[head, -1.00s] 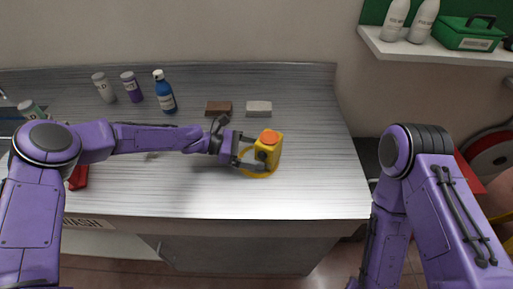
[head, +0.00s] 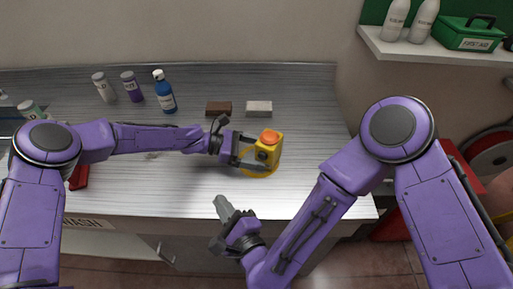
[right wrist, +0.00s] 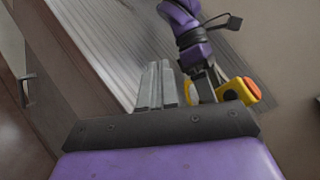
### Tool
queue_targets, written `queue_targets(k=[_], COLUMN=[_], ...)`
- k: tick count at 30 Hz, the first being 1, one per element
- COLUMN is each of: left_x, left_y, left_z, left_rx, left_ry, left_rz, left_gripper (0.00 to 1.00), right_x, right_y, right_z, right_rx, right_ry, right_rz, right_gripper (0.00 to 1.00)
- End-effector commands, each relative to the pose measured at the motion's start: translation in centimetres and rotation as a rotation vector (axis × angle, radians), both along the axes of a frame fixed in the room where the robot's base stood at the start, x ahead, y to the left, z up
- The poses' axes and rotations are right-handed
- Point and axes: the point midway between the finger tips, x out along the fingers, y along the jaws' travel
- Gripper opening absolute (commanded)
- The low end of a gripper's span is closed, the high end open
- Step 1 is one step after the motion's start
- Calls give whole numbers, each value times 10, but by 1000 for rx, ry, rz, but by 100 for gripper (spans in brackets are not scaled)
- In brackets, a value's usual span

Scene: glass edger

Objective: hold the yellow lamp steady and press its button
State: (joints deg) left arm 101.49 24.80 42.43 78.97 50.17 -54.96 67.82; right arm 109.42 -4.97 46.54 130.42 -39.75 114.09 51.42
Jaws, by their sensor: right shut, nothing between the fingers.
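The yellow lamp (head: 275,150) stands on the metal worktop with its orange button (head: 270,137) on top. It also shows at the right of the right wrist view (right wrist: 236,92), with the orange button (right wrist: 252,90). My left gripper (head: 256,153) reaches it from the left, its fingers on either side of the yellow body. The finger contacts are partly hidden. My right gripper (head: 222,203) is shut and empty over the front edge of the worktop, apart from the lamp, below and left of it in the head view. Its closed fingers (right wrist: 157,85) show in the right wrist view.
The worktop (head: 180,185) is clear in front of the lamp. Behind it lie a brown block (head: 218,108) and a pale block (head: 259,108). A blue bottle (head: 164,92) and other bottles stand at the back left. A shelf (head: 400,48) hangs at the upper right.

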Motion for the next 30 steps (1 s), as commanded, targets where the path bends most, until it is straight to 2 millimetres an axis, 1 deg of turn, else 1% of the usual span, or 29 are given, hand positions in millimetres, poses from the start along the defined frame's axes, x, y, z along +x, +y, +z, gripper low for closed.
queue_targets(k=[1,3,6,11,21,25,30], left_x=[-1,-1,-1,-1,-1,-1,-1], left_y=[1,1,0,0,0,0,0], left_z=[-2,-2,-2,-2,-2,-2,-2], left_rx=[3,3,3,3,2,2,2], left_ry=[3,3,3,2,3,3,3], left_rz=[-1,0,-1,-1,-1,-1,-1], left_gripper=[73,73,73,73,73,73,73], right_x=[10,19,26,39,88,100,105], right_y=[-12,-26,-38,-48,-74,-79,-82], right_z=[3,7,9,10,10,10,9], right_rx=[5,11,14,15,13,13,11], right_ry=[-17,-32,-43,-47,-47,-47,-46], right_rz=[-72,-156,-222,-245,-243,-242,-239], right_gripper=[0,0,0,0,0,0,0])
